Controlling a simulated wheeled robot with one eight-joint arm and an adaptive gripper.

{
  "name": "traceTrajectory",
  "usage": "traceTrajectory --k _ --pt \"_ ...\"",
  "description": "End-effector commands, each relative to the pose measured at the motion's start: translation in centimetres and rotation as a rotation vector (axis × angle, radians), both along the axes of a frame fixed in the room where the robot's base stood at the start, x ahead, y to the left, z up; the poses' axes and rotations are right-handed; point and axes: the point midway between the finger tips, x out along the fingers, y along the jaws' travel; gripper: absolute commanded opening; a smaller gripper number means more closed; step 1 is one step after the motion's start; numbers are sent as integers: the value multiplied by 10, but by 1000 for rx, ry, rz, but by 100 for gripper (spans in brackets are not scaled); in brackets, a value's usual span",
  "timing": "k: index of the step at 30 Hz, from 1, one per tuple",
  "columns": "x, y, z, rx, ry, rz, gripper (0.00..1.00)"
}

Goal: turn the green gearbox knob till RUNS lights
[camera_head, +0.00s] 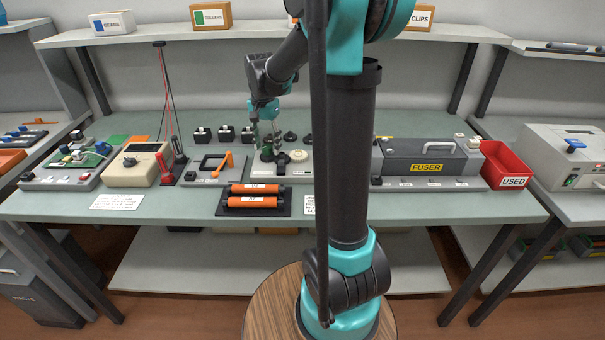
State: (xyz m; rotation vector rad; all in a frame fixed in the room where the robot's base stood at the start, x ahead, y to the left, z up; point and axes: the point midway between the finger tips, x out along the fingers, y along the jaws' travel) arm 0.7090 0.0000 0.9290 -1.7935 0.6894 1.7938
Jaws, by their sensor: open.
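The gearbox (296,170) is a pale low unit on the middle of the bench, partly hidden on its right by my arm. A dark green knob (266,153) stands on its left part, beside dark round pieces. My gripper (266,142) points down right above the knob. Its fingers are small here, and I cannot tell whether they touch the knob. It is open. No RUNS label or lit lamp can be made out at this size.
Left of the gearbox is a grey fixture with an orange lever (224,164); in front lies a black tray with orange rollers (257,189). A beige meter (139,165) stands further left. The FUSER unit (430,160) and red USED bin (507,166) are to the right.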

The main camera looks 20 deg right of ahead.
Motion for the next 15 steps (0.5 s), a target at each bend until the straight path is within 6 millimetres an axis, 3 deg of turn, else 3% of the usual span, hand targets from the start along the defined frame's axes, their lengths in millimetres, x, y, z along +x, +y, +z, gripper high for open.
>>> traceTrajectory --k 6,15 --pt "0 0 0 0 0 254 52" --pt "0 0 0 0 0 424 52"
